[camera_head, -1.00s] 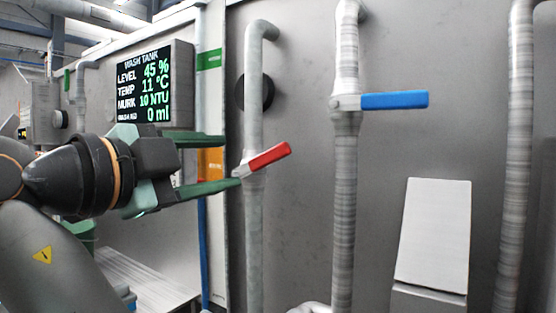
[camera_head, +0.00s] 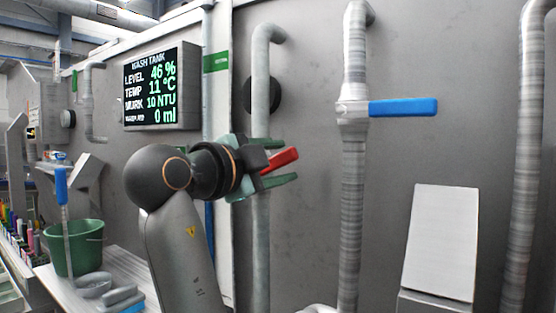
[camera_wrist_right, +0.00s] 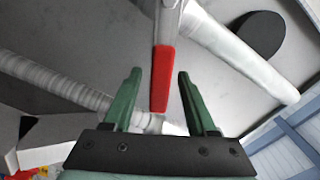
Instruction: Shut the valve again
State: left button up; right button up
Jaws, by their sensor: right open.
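The valve with the red handle (camera_head: 284,160) is on the narrow grey vertical pipe (camera_head: 261,95). The handle slants up to the right, off the pipe's line. My right gripper (camera_head: 288,162) is open, with one finger above the handle and one below. In the right wrist view the red handle (camera_wrist_right: 162,80) lies between the two open fingers, with a gap on each side. A second valve with a blue handle (camera_head: 403,107) is on the thicker pipe to the right; its handle points level to the right. The left gripper is out of view.
The wash tank display (camera_head: 160,88) reads level 46 %, 11 °C, 10 NTU, 0 ml. A green bucket (camera_head: 75,248) stands on a bench at the left. A pale sloped panel (camera_head: 441,243) is at the lower right.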

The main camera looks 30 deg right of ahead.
grip_shut()
dwell(0.4)
dwell(1.0)
